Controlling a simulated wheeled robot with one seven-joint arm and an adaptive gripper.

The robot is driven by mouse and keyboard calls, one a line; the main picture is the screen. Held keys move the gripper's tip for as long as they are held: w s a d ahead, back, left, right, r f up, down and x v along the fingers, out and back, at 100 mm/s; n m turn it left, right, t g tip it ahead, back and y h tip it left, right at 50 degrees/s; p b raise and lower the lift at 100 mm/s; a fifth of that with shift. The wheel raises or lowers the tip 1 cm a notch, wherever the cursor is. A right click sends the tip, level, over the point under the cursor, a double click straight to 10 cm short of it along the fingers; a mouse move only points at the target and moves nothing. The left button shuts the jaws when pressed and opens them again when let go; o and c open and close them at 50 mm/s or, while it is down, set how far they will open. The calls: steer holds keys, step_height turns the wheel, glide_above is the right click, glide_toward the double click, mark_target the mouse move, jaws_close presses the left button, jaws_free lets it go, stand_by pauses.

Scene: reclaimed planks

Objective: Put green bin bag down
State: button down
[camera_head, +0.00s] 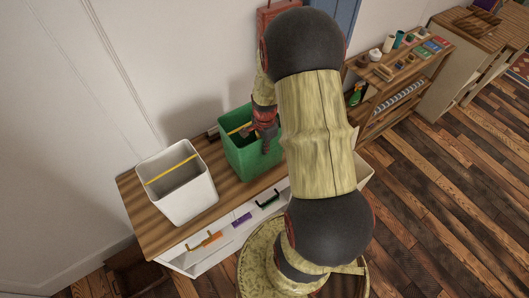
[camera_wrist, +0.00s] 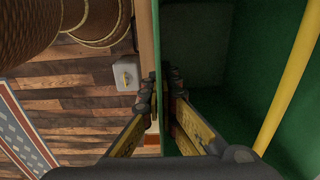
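The green bin bag shows as a green, open-topped bin-shaped container (camera_head: 238,158) with a yellow strip across its mouth. It is at the wooden counter top, right of a white bin. My gripper (camera_head: 265,145) reaches down to its right rim. In the wrist view my gripper (camera_wrist: 163,95) has one finger on each side of the green wall (camera_wrist: 168,50) and appears closed on it. The yellow strip (camera_wrist: 292,75) crosses the opening at the right, and the inside looks empty where visible. Whether its base touches the counter is hard to tell.
A white bin (camera_head: 178,197) with a yellow strip stands left on the counter (camera_head: 140,212). Orange, purple and dark green pieces show on the white front below. A shelf (camera_head: 385,90) with jars and small items stands along the wall at right. The plank floor (camera_head: 440,190) is clear.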

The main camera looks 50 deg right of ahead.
steer(key=shift+f, duration=1.25)
steer(key=shift+s, duration=0.1)
steer(key=shift+f, duration=0.1)
steer(key=c, duration=2)
jaws_free()
steer(key=shift+c, duration=0.2)
